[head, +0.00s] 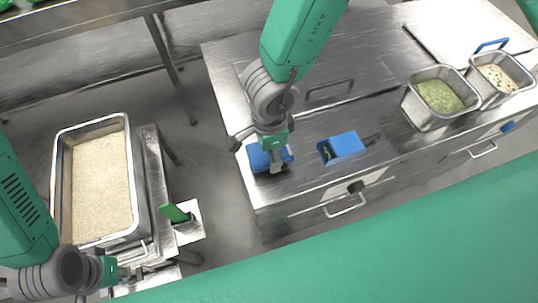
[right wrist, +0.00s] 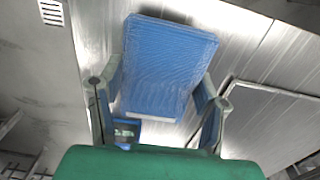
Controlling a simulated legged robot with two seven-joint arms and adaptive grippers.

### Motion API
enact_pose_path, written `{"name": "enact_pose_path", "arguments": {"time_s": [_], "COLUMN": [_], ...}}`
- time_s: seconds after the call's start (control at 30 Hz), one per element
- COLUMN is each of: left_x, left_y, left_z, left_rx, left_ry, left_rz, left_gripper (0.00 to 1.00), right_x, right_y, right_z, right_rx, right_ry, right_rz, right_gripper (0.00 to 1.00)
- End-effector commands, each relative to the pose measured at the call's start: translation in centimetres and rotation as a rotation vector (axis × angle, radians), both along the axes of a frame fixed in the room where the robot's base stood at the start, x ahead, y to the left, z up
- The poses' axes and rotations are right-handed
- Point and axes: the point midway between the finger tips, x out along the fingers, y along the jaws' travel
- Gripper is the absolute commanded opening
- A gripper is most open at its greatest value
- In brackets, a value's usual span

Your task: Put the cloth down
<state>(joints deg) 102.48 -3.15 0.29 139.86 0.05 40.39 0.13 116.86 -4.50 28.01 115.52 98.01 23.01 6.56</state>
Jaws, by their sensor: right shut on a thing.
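The blue cloth (head: 257,158) is at the near left corner of the steel counter (head: 220,60). My right gripper (head: 273,163) is over it with its fingers pointing down. In the right wrist view the cloth (right wrist: 168,62) sits between the two fingers as a flat, folded blue block. The gripper is shut on it. I cannot tell whether the cloth touches the counter top. My left gripper (head: 112,272) is at the lower left, near the steel stand, and its fingers are too unclear to tell open from shut.
A blue thing with a dark handle (head: 346,146) lies on the counter right of the cloth. Two steel pans (head: 425,121) with food stand further right. A large tray of rice (head: 128,125) is at left. A green item (head: 176,213) stands beside it. Bare counter lies around the cloth.

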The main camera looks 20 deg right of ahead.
Motion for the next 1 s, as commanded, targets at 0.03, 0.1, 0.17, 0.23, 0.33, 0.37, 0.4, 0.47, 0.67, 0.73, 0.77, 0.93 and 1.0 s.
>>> {"name": "enact_pose_path", "arguments": {"time_s": [0.03, 0.1, 0.17, 0.23, 0.33, 0.37, 0.4, 0.47, 0.67, 0.73, 0.77, 0.93, 1.0], "left_x": [0.0, 0.0, 0.0, 0.0, 0.0, 0.0, 0.0, 0.0, 0.1, 0.0, 0.1, 0.0, 0.1], "left_y": [0.0, 0.0, 0.0, 0.0, 0.0, 0.0, 0.0, 0.0, 0.0, 0.0, 0.0, 0.0, 0.0], "left_z": [-0.1, -0.2, -0.4, -0.4, -0.4, -0.4, -0.4, -0.4, -0.4, -0.4, -0.4, -0.3, -0.2], "left_rx": [0.000, 0.000, 0.000, 0.000, 0.000, 0.000, 0.000, 0.000, 0.000, 0.000, 0.000, 0.000, 0.000], "left_ry": [-0.001, -0.001, -0.001, -0.001, -0.001, -0.001, -0.001, -0.001, -0.001, -0.001, -0.001, -0.001, -0.001], "left_rz": [0.000, 0.000, 0.000, 0.001, 0.001, 0.001, 0.001, 0.001, 0.000, 0.000, 0.000, 0.000, 0.000], "left_gripper": [0.00, 0.00, 0.00, 0.00, 0.00, 0.00, 0.00, 0.00, 0.00, 0.00, 0.00, 0.00, 0.00], "right_x": [-0.1, -0.2, -0.1, -0.1, 0.0, 0.0, 0.0, 0.0, -0.1, -0.1, -0.1, -0.1, 0.0], "right_y": [0.0, 0.1, 0.0, 0.0, -0.1, -0.1, -0.1, -0.2, -0.2, -0.1, 0.0, 0.0, 0.0], "right_z": [-0.7, -1.7, -2.6, -3.2, -3.3, -3.2, -3.2, -3.2, -3.4, -3.4, -3.4, -3.1, -2.5], "right_rx": [-0.003, -0.003, -0.004, -0.001, 0.000, 0.000, 0.000, 0.001, 0.001, 0.000, 0.000, 0.000, 0.002], "right_ry": [0.002, 0.002, 0.002, 0.001, 0.000, 0.000, 0.001, 0.001, 0.001, 0.001, 0.001, 0.000, 0.000], "right_rz": [0.003, 0.004, 0.003, 0.004, 0.002, 0.002, 0.002, 0.002, 0.002, 0.002, 0.002, 0.003, 0.000], "right_gripper": [0.32, 0.32, 0.32, 0.32, 0.32, 0.32, 0.32, 0.32, 0.79, 0.79, 0.79, 0.79, 0.79]}}
